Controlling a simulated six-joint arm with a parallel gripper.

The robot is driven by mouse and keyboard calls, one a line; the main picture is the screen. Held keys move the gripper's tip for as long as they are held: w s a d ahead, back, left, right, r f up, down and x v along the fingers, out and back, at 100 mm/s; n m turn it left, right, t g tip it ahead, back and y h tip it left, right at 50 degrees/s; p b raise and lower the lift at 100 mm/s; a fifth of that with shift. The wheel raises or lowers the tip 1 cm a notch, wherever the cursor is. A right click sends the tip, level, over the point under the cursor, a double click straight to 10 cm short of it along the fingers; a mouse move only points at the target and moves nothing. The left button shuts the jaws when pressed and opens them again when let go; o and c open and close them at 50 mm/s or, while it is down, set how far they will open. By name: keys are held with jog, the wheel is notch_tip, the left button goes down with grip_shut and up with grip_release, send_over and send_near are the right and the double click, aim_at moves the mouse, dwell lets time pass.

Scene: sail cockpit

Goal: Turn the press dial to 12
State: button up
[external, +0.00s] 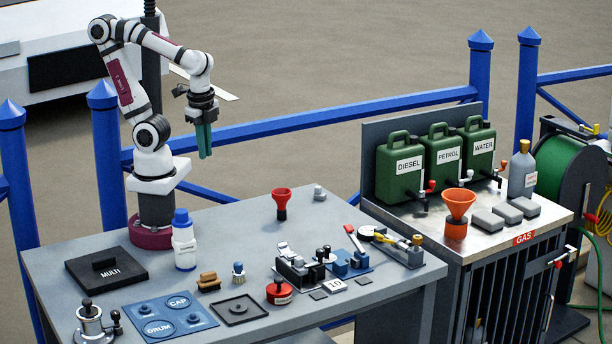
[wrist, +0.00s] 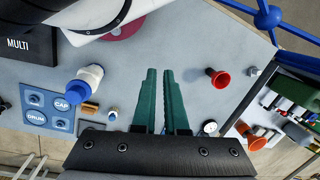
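My gripper (external: 204,150) hangs fingers down above the back of the grey workbench, well clear of everything on it. In the wrist view its two green fingers (wrist: 160,75) stand apart with nothing between them. A silver and black press-like device (external: 298,268) sits at the front right of the bench. A small plate reading "10" (external: 337,285) lies beside it. A round pale-faced gauge (external: 367,233) is farther right; it also shows in the wrist view (wrist: 210,127). I cannot tell which part is the press dial, and no dial setting is readable.
A white bottle with a blue cap (external: 184,245), a red funnel (external: 281,200) and a black MULTI block (external: 106,268) stand on the workbench (external: 235,225). A blue DRUM/CAP board (external: 170,316) is in front. Green jerrycans (external: 398,170) stand on the right-hand cabinet. Blue railing runs behind.

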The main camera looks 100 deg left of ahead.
jog(key=o, duration=0.5)
jog(key=shift+h, duration=0.3)
jog(key=w+r, duration=0.1)
jog(key=w, duration=0.2)
jog(key=w+d, duration=0.1)
jog(key=w, duration=0.3)
jog(key=w+r, duration=0.1)
jog(key=w, duration=0.2)
jog(key=shift+w+d+r, duration=0.2)
jog(key=shift+w+r, duration=0.1)
jog(key=shift+r, duration=0.05)
jog(key=shift+c, duration=0.2)
jog(key=shift+o, duration=0.8)
jog(key=w+d, duration=0.1)
jog(key=w, duration=0.7)
jog(key=shift+f+m, duration=0.25)
jog(key=shift+m, duration=0.15)
jog(key=h, duration=0.1)
send_over(327, 246)
notch_tip(327, 246, down, 6)
jog(key=shift+m+h, duration=0.3)
jog(key=shift+m, duration=0.1)
notch_tip(327, 246, down, 15)
jog(key=shift+d+r, duration=0.1)
jog(key=shift+r, duration=0.1)
jog(key=shift+f, duration=0.55)
grip_shut()
